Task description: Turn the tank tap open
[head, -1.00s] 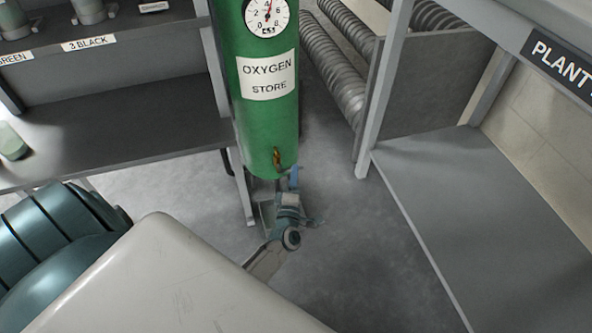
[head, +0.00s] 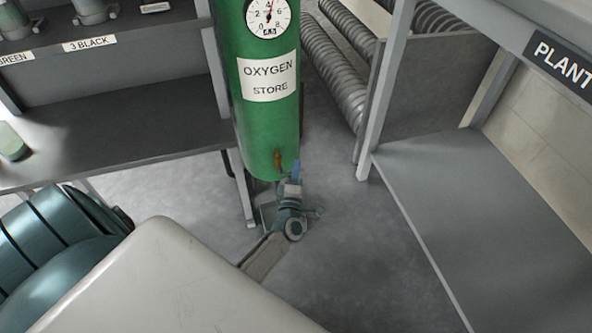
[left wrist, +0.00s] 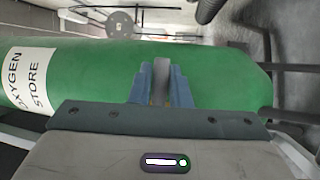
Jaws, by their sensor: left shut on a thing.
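The green oxygen tank (head: 266,130) stands upright in the middle of the head view, with a label and a dial. Its small brass-orange tap (head: 278,160) is low on its front. My left gripper (head: 289,178) is at the tap, at the tank's lower end. In the left wrist view, the blue fingers of my left gripper (left wrist: 160,84) are shut on a narrow grey-brown piece, which I take for the tap handle. The green tank (left wrist: 95,75) lies sideways behind them. The fingers partly hide the tap. My right gripper is not in view.
A grey shelf unit (head: 130,130) with labelled places stands left of the tank. A bench (head: 480,200) under a PLANT sign and ribbed coils (head: 335,70) are on the right. Open floor (head: 340,250) lies between the tank and the bench.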

